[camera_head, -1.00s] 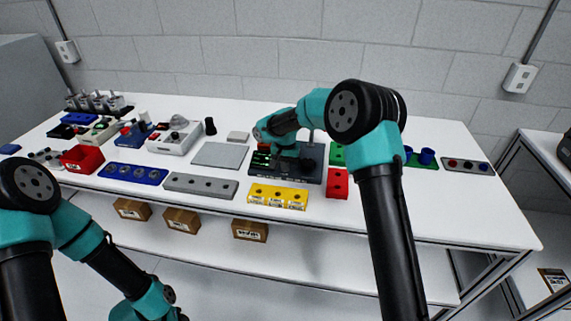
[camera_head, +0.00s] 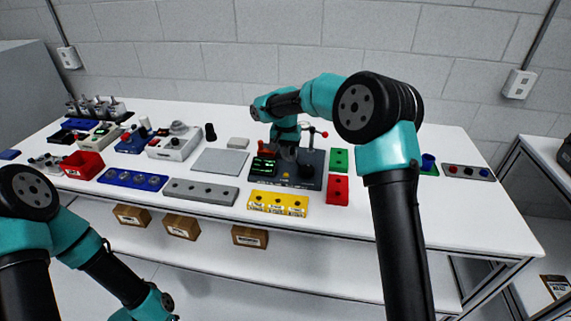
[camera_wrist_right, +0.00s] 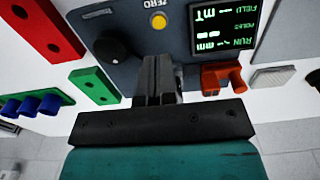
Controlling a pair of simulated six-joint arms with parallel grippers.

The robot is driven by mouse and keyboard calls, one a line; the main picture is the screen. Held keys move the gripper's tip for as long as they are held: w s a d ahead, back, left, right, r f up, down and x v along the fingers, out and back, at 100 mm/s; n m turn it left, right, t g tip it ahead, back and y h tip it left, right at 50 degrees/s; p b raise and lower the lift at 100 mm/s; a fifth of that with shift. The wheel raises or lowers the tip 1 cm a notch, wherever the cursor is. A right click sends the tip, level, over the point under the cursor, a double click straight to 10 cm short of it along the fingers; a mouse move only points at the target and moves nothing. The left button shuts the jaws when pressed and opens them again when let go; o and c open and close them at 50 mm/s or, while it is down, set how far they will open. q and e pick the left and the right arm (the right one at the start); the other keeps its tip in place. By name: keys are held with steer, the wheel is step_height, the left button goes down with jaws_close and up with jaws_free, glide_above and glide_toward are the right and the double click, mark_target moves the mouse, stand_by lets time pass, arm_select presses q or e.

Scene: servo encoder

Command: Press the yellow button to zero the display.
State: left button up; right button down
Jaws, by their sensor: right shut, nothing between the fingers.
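The yellow button (camera_wrist_right: 158,21) sits under the word ZERO on a dark grey panel (camera_wrist_right: 190,66). The lit display (camera_wrist_right: 224,24) with green text is beside it. In the head view the display (camera_head: 264,166) is at the left of the dark device (camera_head: 310,180), and the button is a small yellow dot (camera_head: 287,175). My right gripper (camera_wrist_right: 158,60) is shut and empty, its tips just short of the button in the wrist picture. Whether they touch the panel cannot be told. In the head view, the right gripper (camera_head: 288,151) is over the device. My left gripper is out of view.
A black knob (camera_wrist_right: 116,46) and an orange-red part (camera_wrist_right: 222,78) flank my fingers. Yellow (camera_head: 278,203), red (camera_head: 337,190) and green (camera_head: 338,160) blocks stand close by. The table's right end is mostly clear.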

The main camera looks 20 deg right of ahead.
step_height(320, 180, up, 5)
stand_by(0.8)
